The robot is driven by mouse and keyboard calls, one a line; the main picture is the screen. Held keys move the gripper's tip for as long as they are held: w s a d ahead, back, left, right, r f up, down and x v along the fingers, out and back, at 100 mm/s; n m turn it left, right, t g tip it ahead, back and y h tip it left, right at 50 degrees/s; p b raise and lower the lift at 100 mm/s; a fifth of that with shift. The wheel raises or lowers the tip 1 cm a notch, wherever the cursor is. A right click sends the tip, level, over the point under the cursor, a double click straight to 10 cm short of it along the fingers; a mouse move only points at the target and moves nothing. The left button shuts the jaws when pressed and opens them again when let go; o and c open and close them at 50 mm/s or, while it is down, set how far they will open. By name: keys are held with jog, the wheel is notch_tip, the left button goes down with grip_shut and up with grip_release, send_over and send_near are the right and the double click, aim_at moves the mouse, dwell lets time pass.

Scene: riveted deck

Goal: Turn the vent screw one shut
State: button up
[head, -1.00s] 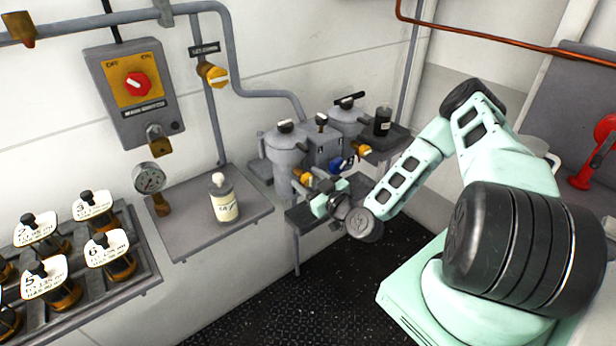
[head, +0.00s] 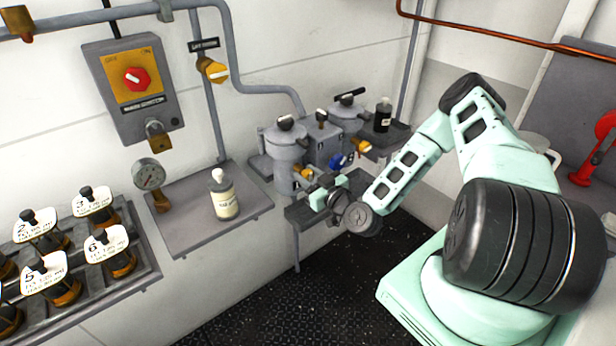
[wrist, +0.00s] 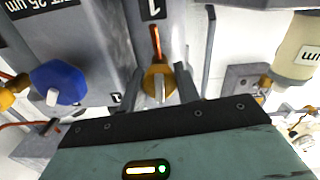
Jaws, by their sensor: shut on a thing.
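Vent screw one is a brass-yellow knob with a pale bar across its face (wrist: 160,86), below the "1" label in the wrist view. In the head view it is the yellow knob (head: 304,174) low on the left grey filter housing (head: 285,150). My gripper (wrist: 160,92) has one dark finger on each side of the knob and is shut on it. In the head view my mint gripper (head: 318,187) reaches the knob from the right front. The fingertips are small there and the contact is partly hidden.
A blue knob (wrist: 58,82) sits beside the screw; another yellow knob (head: 363,147) is on the right housing. A dark bottle (head: 383,115) stands on the right shelf. A cream bottle (head: 224,196) stands on the left shelf (head: 180,232). A grey tray lies under my gripper.

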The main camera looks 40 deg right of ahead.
jog(key=m+b, duration=0.1)
jog(key=m, duration=0.3)
jog(key=shift+f+b, duration=0.1)
jog(key=shift+b, duration=0.2)
jog(key=m+b, duration=0.1)
jog(key=m, duration=0.3)
jog(key=shift+d+m+b, duration=0.1)
jog(key=shift+m+b, duration=0.2)
jog(key=m+b, duration=0.1)
jog(key=m, duration=0.3)
jog(key=shift+m, duration=0.3)
jog(key=shift+m+b, duration=0.6)
jog(key=shift+m, duration=1.2)
jog(key=o, duration=1)
jog(key=shift+s, duration=0.15)
